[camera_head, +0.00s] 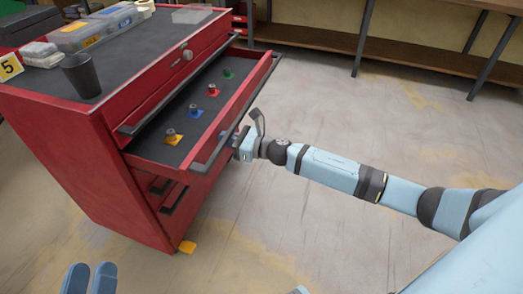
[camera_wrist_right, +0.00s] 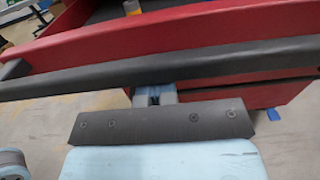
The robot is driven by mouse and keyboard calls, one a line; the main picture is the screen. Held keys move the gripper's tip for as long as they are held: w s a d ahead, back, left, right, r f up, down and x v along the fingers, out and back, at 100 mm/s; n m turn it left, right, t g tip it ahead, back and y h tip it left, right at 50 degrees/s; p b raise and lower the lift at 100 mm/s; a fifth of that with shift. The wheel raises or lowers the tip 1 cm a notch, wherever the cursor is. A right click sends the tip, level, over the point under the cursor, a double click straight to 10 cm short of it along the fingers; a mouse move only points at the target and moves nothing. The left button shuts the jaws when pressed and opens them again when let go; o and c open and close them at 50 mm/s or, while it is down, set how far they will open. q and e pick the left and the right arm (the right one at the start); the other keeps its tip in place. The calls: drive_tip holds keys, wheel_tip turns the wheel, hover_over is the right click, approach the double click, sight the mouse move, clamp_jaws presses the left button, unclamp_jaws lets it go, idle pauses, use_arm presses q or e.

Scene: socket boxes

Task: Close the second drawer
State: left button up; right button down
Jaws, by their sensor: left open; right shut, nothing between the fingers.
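The red cabinet (camera_head: 120,165) stands at the left in the head view. Its second drawer (camera_head: 172,145) is pulled out, with a dark liner and several small pegs on coloured bases inside. The drawer's long dark handle (camera_head: 232,118) runs along its front and crosses the right wrist view (camera_wrist_right: 230,58). My right gripper (camera_head: 238,143) is shut and empty at the drawer front, near the handle's middle. In the right wrist view its fingers (camera_wrist_right: 156,95) reach the handle's lower edge, and their tips are hidden; contact is unclear. My left gripper (camera_head: 89,279) is open and empty at the bottom left.
A black cup (camera_head: 81,75), clear-lidded boxes (camera_head: 83,34) and a yellow number sign (camera_head: 10,67) stand on the cabinet top. A lower drawer handle (camera_head: 174,198) shows below. A workbench (camera_head: 310,40) stands at the back. The floor right of the cabinet is clear.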

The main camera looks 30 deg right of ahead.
drive_tip(key=b, duration=0.1)
approach(172, 127)
drive_tip(key=shift+w+a+r, duration=0.3)
drive_tip(key=shift+a+r, duration=0.1)
drive_tip(key=shift+r, duration=0.1)
drive_tip(key=b+x, duration=0.2)
drive_tip(key=x, duration=0.7)
drive_tip(key=shift+f+b, duration=0.1)
drive_tip(key=shift+b, duration=0.25)
use_arm(q)
drive_tip(key=shift+m+g, duration=0.3)
drive_tip(key=shift+g, duration=0.5)
drive_tip(key=f, duration=0.2)
drive_tip(key=d+f, duration=0.1)
drive_tip(key=f, duration=0.1)
drive_tip(key=shift+w+f, duration=0.1)
drive_tip(key=shift+f, duration=0.05)
use_arm(e)
drive_tip(key=shift+w+r, duration=0.1)
drive_tip(key=shift+r, duration=0.25)
